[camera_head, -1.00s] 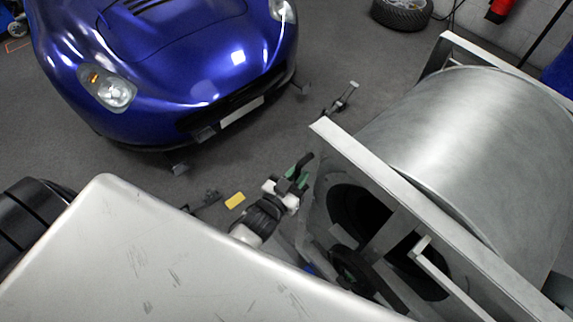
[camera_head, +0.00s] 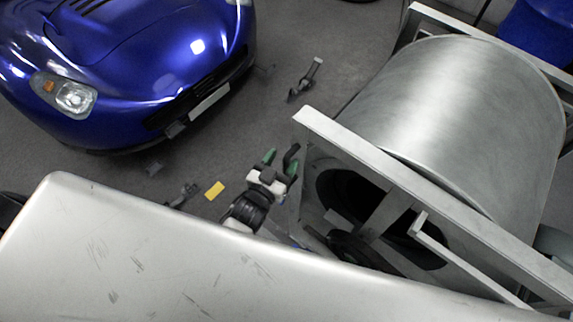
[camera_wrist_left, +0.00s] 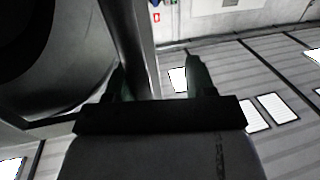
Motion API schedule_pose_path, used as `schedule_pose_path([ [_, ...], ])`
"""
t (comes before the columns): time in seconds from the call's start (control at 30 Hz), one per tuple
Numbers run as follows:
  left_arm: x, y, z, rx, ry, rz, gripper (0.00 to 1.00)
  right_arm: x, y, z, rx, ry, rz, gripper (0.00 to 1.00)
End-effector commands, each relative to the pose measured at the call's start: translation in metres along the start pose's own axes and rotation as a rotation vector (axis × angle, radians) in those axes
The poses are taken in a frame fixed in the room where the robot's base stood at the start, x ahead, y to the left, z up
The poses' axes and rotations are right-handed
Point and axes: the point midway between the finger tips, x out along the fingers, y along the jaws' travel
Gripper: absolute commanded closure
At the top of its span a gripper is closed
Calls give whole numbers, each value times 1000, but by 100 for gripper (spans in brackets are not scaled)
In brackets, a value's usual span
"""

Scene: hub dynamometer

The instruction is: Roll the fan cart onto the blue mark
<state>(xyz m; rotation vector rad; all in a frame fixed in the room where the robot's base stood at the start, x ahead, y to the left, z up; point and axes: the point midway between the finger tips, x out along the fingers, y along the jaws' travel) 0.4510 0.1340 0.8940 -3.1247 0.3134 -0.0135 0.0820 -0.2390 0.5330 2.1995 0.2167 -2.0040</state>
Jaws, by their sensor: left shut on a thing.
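The fan cart (camera_head: 440,110) is a large silver drum in a pale metal frame, filling the right of the head view. Its dark round opening and a wheel face my side. My left gripper (camera_head: 279,162) has green-tipped fingers and is at the near left edge of the frame, beside a black grip. In the left wrist view, the left gripper (camera_wrist_left: 157,82) has a finger on each side of a metal upright of the cart (camera_wrist_left: 137,45). A small bit of blue (camera_head: 297,244) shows on the floor by the cart, mostly hidden; I cannot tell if it is the blue mark.
A blue car (camera_head: 130,60) stands at the upper left. A yellow patch (camera_head: 214,190) lies on the floor left of the gripper. A dark stand-like object (camera_head: 305,80) lies between car and cart. A silver panel (camera_head: 150,260) covers the lower left.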

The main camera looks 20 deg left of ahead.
Motion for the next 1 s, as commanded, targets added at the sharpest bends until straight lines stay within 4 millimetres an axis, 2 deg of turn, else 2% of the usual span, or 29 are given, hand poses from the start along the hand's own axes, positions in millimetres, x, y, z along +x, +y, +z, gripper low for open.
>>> schedule_pose_path([
  [0.03,0,-6,0,5,-2,-9,57,0,-4,-1,2,1,-5,57],
  [0.47,-7,-3,4,2,-8,-6,57,2,-8,-1,2,2,-10,57],
  [0.57,-21,-3,6,2,-10,-6,57,5,-6,-1,1,2,-8,57],
  [0.8,-70,-5,6,3,-10,-8,57,16,-1,2,-2,0,-1,57],
  [1.0,-100,-6,4,2,-8,-10,57,21,-1,2,-3,-1,-1,57],
])
